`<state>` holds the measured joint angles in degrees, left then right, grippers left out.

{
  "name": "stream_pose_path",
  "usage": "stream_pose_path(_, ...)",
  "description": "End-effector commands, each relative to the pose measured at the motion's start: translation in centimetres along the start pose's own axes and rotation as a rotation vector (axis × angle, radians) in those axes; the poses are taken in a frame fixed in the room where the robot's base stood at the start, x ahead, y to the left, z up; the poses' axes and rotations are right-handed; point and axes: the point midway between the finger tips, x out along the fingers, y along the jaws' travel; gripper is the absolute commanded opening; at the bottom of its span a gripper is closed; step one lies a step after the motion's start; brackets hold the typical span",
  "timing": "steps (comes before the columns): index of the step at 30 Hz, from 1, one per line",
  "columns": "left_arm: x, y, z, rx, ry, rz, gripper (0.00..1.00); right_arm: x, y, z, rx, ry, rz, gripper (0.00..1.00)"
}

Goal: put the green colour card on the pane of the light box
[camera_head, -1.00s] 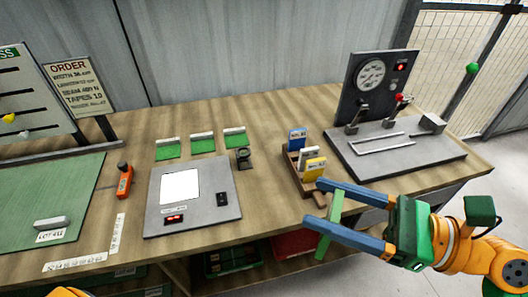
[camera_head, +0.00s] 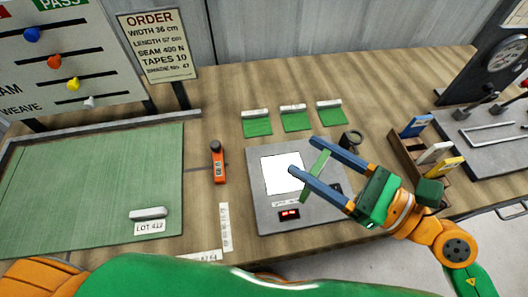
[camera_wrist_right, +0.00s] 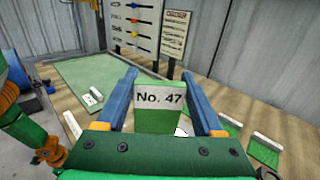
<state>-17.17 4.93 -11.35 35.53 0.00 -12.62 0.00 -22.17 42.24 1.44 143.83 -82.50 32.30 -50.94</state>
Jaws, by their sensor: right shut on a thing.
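My right gripper (camera_head: 303,157) is shut on a green card (camera_head: 316,174), held between its two blue fingers. In the right wrist view the green card (camera_wrist_right: 161,117) has a pale strip reading "No. 47". In the head view the card is over the right part of the light box (camera_head: 268,216), by the right edge of its lit white pane (camera_head: 280,176). Whether it touches the box I cannot tell. The right finger and card hide part of the box. My left gripper is not in view; only a bit of orange arm shows at lower left.
Several green swatches (camera_head: 296,122) lie behind the light box. A dark round object (camera_head: 351,139) stands at its back right. A card holder (camera_head: 408,152) is to the right, an orange tool (camera_head: 218,165) to the left. A green mat (camera_head: 90,190) and order sign (camera_head: 152,45) are further left.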

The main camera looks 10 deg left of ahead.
Motion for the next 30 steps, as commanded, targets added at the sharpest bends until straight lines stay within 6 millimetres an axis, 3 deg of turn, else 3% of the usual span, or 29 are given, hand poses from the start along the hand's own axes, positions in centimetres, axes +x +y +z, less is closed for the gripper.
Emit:
stream_pose_path(1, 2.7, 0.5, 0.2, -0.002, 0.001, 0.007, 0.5, 0.8, -0.5, -1.8, -0.012, -0.007, 0.004, 0.17)
stream_pose_path(8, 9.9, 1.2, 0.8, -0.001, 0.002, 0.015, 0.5, 3.6, -2.2, -3.8, -0.014, -0.009, 0.003, 0.17)
stream_pose_path(10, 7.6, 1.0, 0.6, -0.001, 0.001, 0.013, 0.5, 5.6, -3.6, -2.9, 0.008, -0.002, 0.0, 0.17)
stream_pose_path(12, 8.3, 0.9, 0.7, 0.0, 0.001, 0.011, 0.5, 6.9, -4.5, -5.4, 0.011, 0.001, 0.0, 0.17)
stream_pose_path(16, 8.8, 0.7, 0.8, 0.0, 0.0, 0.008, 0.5, 8.6, -5.5, -7.8, 0.007, 0.001, 0.0, 0.17)
stream_pose_path(24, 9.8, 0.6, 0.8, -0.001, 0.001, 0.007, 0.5, 9.7, -6.2, -12.0, 0.008, 0.003, 0.001, 0.17)
stream_pose_path(30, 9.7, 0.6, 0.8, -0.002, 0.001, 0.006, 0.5, 9.6, -6.2, -12.1, 0.003, 0.0, 0.001, 0.17)
